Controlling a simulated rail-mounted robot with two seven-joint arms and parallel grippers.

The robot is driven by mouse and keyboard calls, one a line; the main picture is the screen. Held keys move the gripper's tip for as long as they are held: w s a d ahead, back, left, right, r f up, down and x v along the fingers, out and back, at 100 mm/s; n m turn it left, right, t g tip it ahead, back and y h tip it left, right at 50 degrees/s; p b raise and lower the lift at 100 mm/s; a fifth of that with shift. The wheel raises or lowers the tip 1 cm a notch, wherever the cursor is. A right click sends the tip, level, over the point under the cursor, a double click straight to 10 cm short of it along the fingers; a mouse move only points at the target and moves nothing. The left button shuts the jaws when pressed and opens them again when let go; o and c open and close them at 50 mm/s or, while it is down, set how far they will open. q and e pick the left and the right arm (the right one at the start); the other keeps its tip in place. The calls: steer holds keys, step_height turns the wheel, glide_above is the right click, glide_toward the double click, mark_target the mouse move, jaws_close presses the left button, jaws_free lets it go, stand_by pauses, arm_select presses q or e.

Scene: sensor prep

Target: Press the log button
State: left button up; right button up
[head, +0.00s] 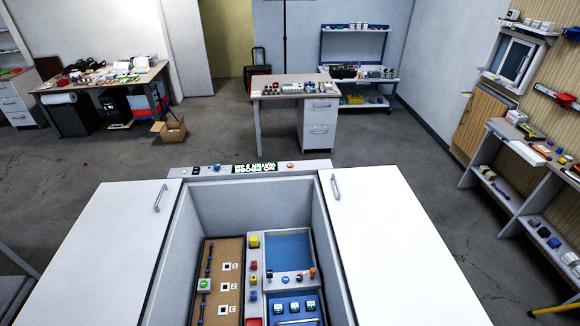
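No label for the log button can be read, so I cannot tell which button it is. A narrow console strip (265,172) at the back edge of the open white box carries a small display (255,168) with green upside-down text. An orange button (290,165) is right of the display, and a blue knob or button (217,168) is left of it. Inside the box, a green button (204,285) sits on a brown board (228,252). A yellow button (254,241) is on the panel beside it. Neither of my grippers is in view.
White lids with handles lie open at left (110,250) and right (390,240) of the box. A blue tray (288,247) is inside the box. Beyond stand a cluttered small table (275,94), a left workbench (145,80) and right-hand shelves (500,195). Grey floor between is mostly clear.

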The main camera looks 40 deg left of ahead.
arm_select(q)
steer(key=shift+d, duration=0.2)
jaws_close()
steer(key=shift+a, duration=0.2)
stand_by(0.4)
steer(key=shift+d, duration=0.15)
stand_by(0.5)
